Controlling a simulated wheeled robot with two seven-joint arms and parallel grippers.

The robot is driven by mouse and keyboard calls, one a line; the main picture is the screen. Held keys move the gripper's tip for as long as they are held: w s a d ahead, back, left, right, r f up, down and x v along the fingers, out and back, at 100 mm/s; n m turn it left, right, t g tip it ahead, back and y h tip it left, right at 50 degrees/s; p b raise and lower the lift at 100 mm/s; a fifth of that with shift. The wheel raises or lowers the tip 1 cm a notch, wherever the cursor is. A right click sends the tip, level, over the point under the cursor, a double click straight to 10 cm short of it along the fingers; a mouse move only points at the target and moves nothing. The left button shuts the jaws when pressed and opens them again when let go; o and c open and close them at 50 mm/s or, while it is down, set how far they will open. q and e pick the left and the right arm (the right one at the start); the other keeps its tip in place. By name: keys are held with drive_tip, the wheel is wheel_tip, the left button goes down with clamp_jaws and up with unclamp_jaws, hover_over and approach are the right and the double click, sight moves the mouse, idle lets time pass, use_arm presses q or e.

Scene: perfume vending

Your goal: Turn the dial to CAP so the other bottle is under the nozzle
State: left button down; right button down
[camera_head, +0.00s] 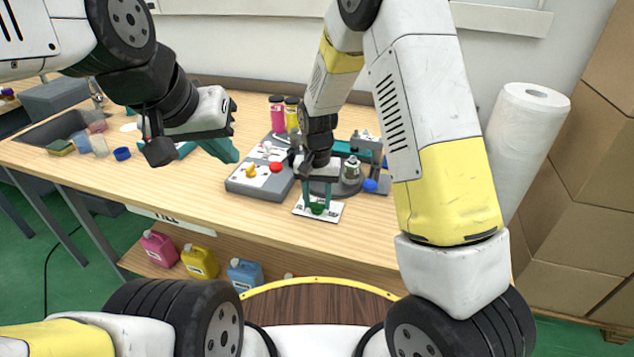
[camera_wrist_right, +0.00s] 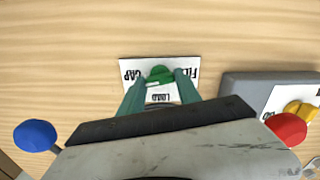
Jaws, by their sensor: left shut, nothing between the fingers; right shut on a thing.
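The green dial (camera_wrist_right: 159,75) sits on a white plate (camera_head: 300,213) near the table's front edge. CAP, LOAD and FILL are lettered around it. The fingers hide part of it, and I cannot tell which label it points to. My right gripper (camera_head: 317,199) reaches down with its teal fingers shut on the dial; the right wrist view shows the fingers (camera_wrist_right: 160,82) on both sides of it. One glass bottle (camera_head: 351,169) stands on the dark round turntable (camera_head: 343,188) behind. The arm hides any other bottle and the nozzle. My left gripper (camera_head: 224,148) is shut and empty, above the table at left.
A grey control box (camera_head: 250,187) with a yellow knob (camera_head: 251,170) and a red ball (camera_head: 276,167) stands left of the dial. A blue ball (camera_head: 370,185) is at its right. Pink and yellow containers stand behind; a paper roll (camera_head: 522,140) stands far right.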

sight(317, 202)
drive_tip(key=shift+m, duration=1.1)
drive_tip(key=c, duration=0.8)
unclamp_jaws()
drive_tip(key=shift+c, duration=0.2)
drive_tip(key=shift+r, duration=0.1)
wheel_tip(317, 202, up, 8)
drive_tip(key=shift+f, duration=0.25)
drive_tip(key=shift+r, duration=0.1)
